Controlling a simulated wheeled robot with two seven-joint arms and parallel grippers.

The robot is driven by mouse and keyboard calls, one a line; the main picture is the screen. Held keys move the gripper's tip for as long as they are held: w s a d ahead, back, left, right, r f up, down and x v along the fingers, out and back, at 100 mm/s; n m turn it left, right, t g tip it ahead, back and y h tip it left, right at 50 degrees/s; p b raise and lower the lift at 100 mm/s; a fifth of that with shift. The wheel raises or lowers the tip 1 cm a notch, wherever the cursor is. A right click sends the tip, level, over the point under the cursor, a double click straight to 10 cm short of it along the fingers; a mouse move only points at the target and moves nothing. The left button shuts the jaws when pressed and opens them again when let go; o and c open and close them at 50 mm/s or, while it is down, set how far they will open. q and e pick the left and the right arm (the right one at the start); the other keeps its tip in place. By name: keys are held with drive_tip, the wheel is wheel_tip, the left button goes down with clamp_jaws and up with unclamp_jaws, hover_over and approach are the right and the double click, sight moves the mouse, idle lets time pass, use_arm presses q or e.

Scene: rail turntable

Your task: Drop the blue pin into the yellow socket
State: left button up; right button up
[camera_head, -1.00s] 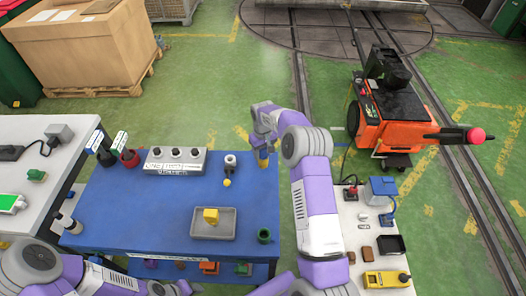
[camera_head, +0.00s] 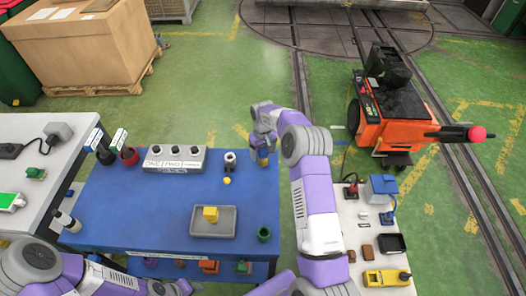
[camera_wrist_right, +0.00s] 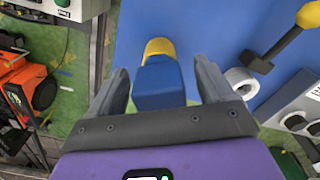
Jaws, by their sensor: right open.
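The blue pin (camera_wrist_right: 158,86) is in the right wrist view, between the two spread fingers of my right gripper (camera_wrist_right: 160,88), with a visible gap on each side. The yellow socket (camera_wrist_right: 158,47) shows directly beyond the pin's far end. The pin lines up with it, but its depth in the socket is hidden. In the head view my right gripper (camera_head: 264,148) is over the back right corner of the blue table, and a bit of the yellow socket (camera_head: 263,162) shows below it. My left arm enters at the bottom left; its gripper is out of frame.
The blue table (camera_head: 130,215) holds a grey tray (camera_head: 228,232) with a yellow block, a grey control box (camera_head: 175,160), a white cylinder (camera_head: 230,160) near my right gripper, and a green cup (camera_head: 264,234). The table's middle is clear. An orange machine (camera_head: 375,128) stands right.

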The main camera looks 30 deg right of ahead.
wheel_tip(320, 180, up, 8)
drive_tip(key=shift+f, duration=0.25)
idle(0.7)
